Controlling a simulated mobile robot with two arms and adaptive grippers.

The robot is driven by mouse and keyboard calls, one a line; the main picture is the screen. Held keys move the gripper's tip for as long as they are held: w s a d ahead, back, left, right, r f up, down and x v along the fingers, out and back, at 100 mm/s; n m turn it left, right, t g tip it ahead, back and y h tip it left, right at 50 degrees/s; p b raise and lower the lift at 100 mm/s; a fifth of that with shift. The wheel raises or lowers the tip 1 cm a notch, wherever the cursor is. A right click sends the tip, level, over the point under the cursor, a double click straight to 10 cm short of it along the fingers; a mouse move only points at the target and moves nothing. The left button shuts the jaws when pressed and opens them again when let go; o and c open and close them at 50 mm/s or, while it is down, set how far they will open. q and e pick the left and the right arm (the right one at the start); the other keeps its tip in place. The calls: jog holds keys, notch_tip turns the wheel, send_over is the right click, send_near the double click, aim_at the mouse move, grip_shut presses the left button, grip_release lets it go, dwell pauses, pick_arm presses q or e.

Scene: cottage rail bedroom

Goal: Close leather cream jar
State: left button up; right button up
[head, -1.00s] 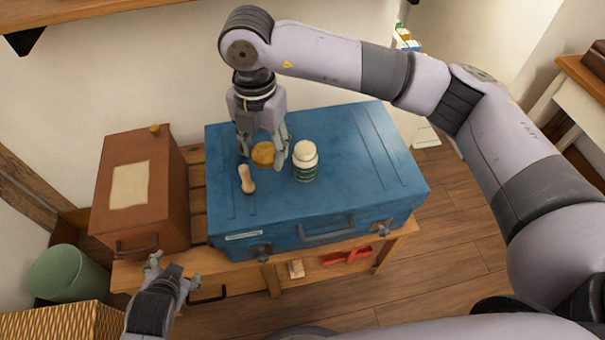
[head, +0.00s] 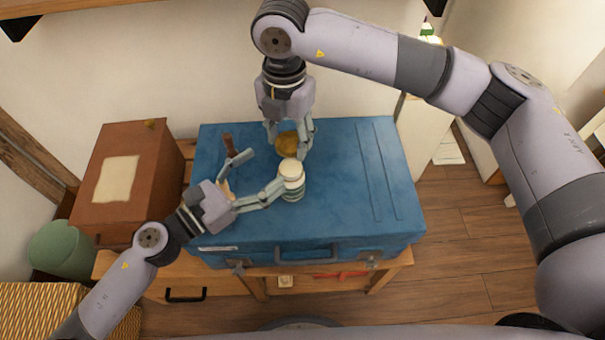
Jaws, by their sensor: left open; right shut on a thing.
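The leather cream jar (head: 292,185), with a white top and a dark green label band, stands upright on the blue case. A round golden-brown lid (head: 288,145) is held between the fingers of my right gripper (head: 291,138), just behind the jar. It seems low over the case; I cannot tell whether it touches. My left gripper (head: 266,170) is open, left of the jar. One of its fingertips is at the jar's left side; I cannot tell whether they touch. This finger hides part of the jar.
A brown stick-like thing (head: 228,144) and a pale wooden piece (head: 226,188) lie by my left gripper, partly hidden. The blue case (head: 345,190) is clear on its right. A brown box (head: 125,178) stands left, with a green bin (head: 60,247) below it.

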pick_arm(q)
jog(key=shift+s+d+f+m+g, duration=0.15)
jog(key=shift+s+m+g, duration=0.15)
jog(key=shift+m, duration=0.2)
pick_arm(e)
jog(key=shift+s+r, duration=0.1)
pick_arm(q)
send_near(292, 177)
jog(key=w+d+f, duration=0.1)
jog(key=w+f, duration=0.1)
jog(key=w, duration=0.1)
jog(key=w+d+f, duration=0.1)
jog(key=f, duration=0.1)
jog(key=shift+w+d, duration=0.25)
jog(key=shift+d, duration=0.1)
jog(key=x, duration=0.6)
jog(key=shift+w+d+r, duration=0.1)
jog(key=shift+w+d, duration=0.1)
jog(key=shift+d, duration=0.05)
